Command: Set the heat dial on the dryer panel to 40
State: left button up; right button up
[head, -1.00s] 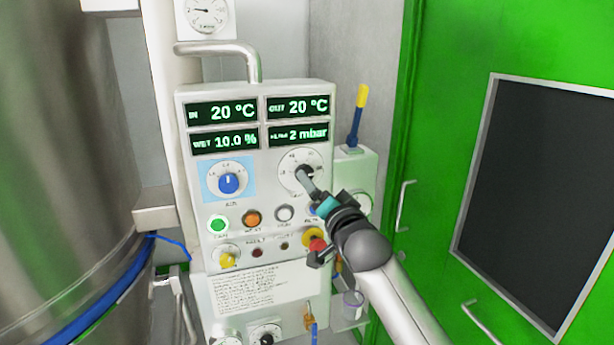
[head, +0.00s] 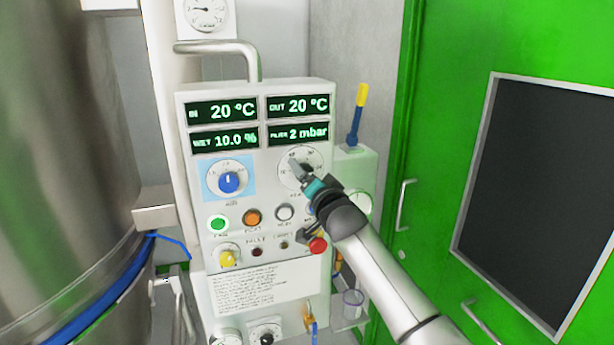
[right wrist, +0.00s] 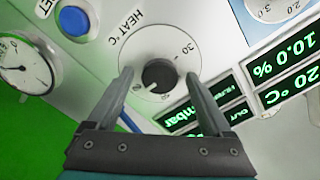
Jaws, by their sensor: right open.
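The dryer panel (head: 265,205) stands in the middle of the head view. Its heat dial (head: 286,180) is a white round scale at upper right, partly hidden by my right gripper (head: 295,166). The right wrist view shows the dial face (right wrist: 150,48), marked HEAT °C, with a dark round knob (right wrist: 159,75). My right gripper (right wrist: 158,78) is open, one finger to each side of the knob in that view. I cannot tell whether the fingers reach around it or touch it. The knob's setting is not clear. My left gripper is not in view.
A blue AIR knob (head: 229,182) sits left of the heat dial. Below are a green button (head: 218,223), an orange button (head: 252,218) and a red button (head: 318,245) close to my right wrist. A steel vessel (head: 70,150) stands left, a green door (head: 440,130) right.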

grip_shut()
dwell(0.7)
